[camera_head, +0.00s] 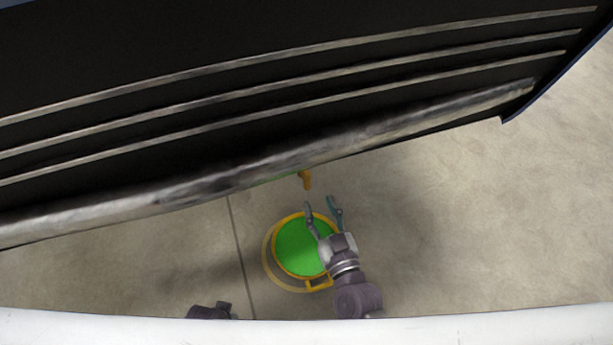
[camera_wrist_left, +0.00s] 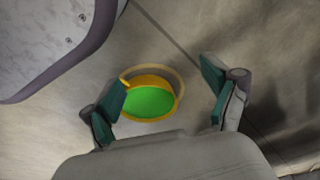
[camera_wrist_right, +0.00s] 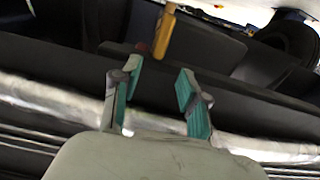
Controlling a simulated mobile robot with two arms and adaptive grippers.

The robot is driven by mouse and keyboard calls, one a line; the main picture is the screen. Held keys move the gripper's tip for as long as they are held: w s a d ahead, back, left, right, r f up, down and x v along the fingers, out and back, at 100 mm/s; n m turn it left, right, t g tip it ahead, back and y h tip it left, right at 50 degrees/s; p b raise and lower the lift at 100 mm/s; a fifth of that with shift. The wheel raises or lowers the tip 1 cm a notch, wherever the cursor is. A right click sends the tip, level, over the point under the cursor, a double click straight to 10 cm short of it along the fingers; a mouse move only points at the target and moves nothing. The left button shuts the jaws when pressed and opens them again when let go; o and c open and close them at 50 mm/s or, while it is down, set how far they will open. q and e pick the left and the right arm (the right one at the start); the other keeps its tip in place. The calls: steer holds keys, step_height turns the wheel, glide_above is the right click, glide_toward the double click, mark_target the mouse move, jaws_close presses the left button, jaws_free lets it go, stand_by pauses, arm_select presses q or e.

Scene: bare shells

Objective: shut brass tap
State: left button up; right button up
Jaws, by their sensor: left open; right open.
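The brass tap (camera_head: 306,180) shows as a small yellow piece sticking out under the edge of a dark ribbed body. In the right wrist view a yellow lever-like part (camera_wrist_right: 164,32), likely the tap, stands beyond my fingertips, with a small reddish bit at its base. My right gripper (camera_head: 320,202) is open and empty, just short of the tap and apart from it. Its open fingers also show in the right wrist view (camera_wrist_right: 158,78). My left gripper (camera_wrist_left: 164,84) is open and empty; in the head view only a bit of that arm shows at the bottom edge.
A yellow-rimmed round container (camera_head: 270,252) with a bright green inside stands on the floor below my right gripper. The large dark body with a worn metal bar (camera_head: 270,165) overhangs the tap. Pale floor (camera_head: 480,220) is clear to the right.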

mark_target(309, 179)
steer(key=b+x, duration=0.1)
steer(key=x, duration=0.7)
steer(key=shift+w+f, duration=0.1)
steer(key=shift+w, duration=0.05)
arm_select(q)
steer(key=shift+w+d+r, duration=0.1)
steer(key=shift+w+r, duration=0.2)
steer(key=shift+r, duration=0.3)
steer(key=shift+w+r, duration=0.35)
steer(key=shift+r, duration=0.25)
steer(key=shift+w+d+r, duration=0.1)
steer(key=shift+w+r, duration=0.2)
steer(key=shift+r, duration=0.3)
arm_select(e)
steer(key=shift+w+a, duration=0.2)
steer(key=shift+w, duration=0.45)
steer(key=shift+c, duration=0.4)
jaws_close()
